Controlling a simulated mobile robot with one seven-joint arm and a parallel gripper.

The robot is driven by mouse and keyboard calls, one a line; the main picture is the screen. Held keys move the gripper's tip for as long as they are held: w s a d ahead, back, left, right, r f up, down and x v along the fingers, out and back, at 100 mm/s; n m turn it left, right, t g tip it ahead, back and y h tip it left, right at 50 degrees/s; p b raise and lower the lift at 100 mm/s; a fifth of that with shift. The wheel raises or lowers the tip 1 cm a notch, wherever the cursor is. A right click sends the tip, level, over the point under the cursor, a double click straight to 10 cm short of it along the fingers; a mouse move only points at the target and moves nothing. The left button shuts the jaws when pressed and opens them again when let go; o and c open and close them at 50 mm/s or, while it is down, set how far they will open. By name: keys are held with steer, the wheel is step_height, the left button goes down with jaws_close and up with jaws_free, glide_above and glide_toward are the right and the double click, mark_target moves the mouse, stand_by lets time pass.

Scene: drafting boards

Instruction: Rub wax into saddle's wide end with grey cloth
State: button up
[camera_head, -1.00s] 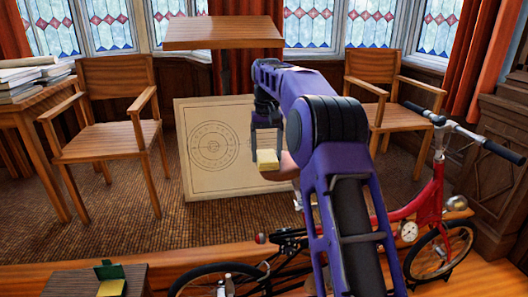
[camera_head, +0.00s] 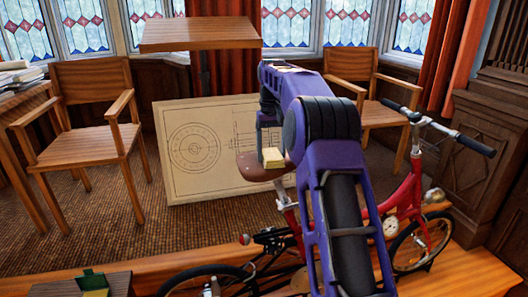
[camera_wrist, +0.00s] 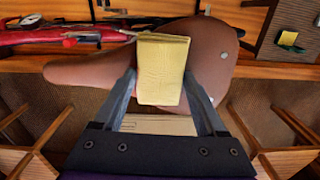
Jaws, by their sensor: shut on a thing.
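The brown bicycle saddle (camera_head: 246,168) is partly hidden by my arm in the head view. In the wrist view the saddle (camera_wrist: 85,72) spans the picture, its narrow nose at left and its wide end (camera_wrist: 222,62) with metal rivets at right. My gripper (camera_head: 270,146) is shut on a yellow, block-like piece (camera_head: 273,158) with a woven-looking face. In the wrist view the yellow piece (camera_wrist: 163,70) sits between the fingers (camera_wrist: 162,85), in front of the saddle's middle, next to the wide end. I cannot tell whether it touches the saddle. I see no grey cloth.
The red bicycle's handlebar (camera_head: 440,128) rises at right. A wooden box (camera_head: 118,284) at lower left bears a green item (camera_head: 92,279) and a yellow piece (camera_head: 96,293). A drawing board (camera_head: 180,185) stands behind the saddle, with chairs (camera_head: 82,145) and a wooden tabletop (camera_head: 200,35) around.

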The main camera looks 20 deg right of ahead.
mark_target(269, 149)
steer(key=shift+w+f, duration=0.15)
steer(key=shift+w, duration=0.55)
steer(key=shift+a+r, duration=0.2)
steer(key=shift+a, duration=3.85)
steer(key=shift+w+f, duration=0.1)
steer(key=shift+w, duration=0.7)
steer(key=shift+d+f, duration=0.1)
steer(key=shift+d, duration=4.05)
step_height(269, 149, up, 2)
steer(key=shift+s+r, duration=0.1)
steer(key=shift+r, duration=0.4)
steer(key=shift+r, duration=0.1)
